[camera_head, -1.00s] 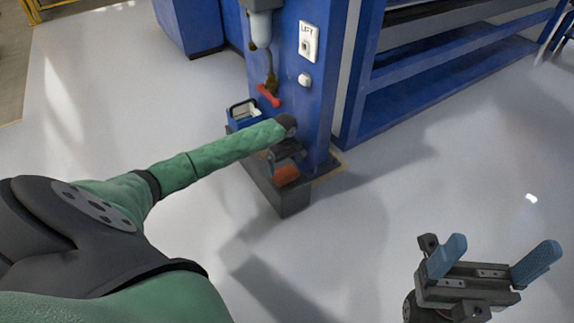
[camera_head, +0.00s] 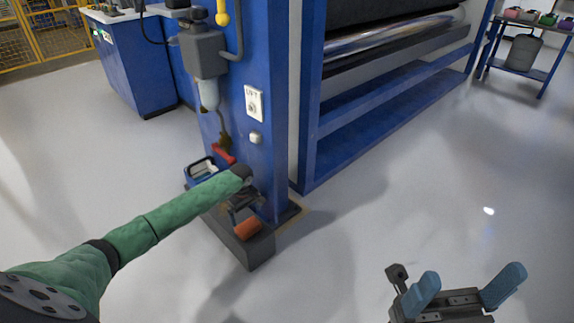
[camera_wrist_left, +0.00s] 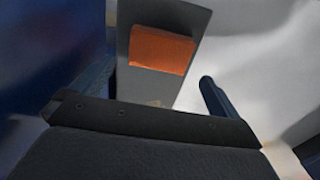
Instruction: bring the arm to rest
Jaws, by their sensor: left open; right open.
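My left arm in green sleeve reaches in from the left in the head view. Its left gripper (camera_head: 246,204) is at the foot of the blue post, largely hidden behind the wrist. In the left wrist view the left gripper (camera_wrist_left: 150,100) has its fingers wide apart with nothing between them. An orange block (camera_head: 248,229) lies on the dark base ledge just beyond it; it also shows in the left wrist view (camera_wrist_left: 161,50). My right gripper (camera_head: 458,289) is at the bottom right of the head view, its blue fingers spread and empty over the floor.
A blue post (camera_head: 262,150) with a lift switch (camera_head: 254,104) stands close to my left gripper. A blue basket (camera_head: 200,171) and a red handle (camera_head: 223,154) are beside it. The roller machine (camera_head: 390,110) extends right. The floor (camera_head: 400,220) at right is clear.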

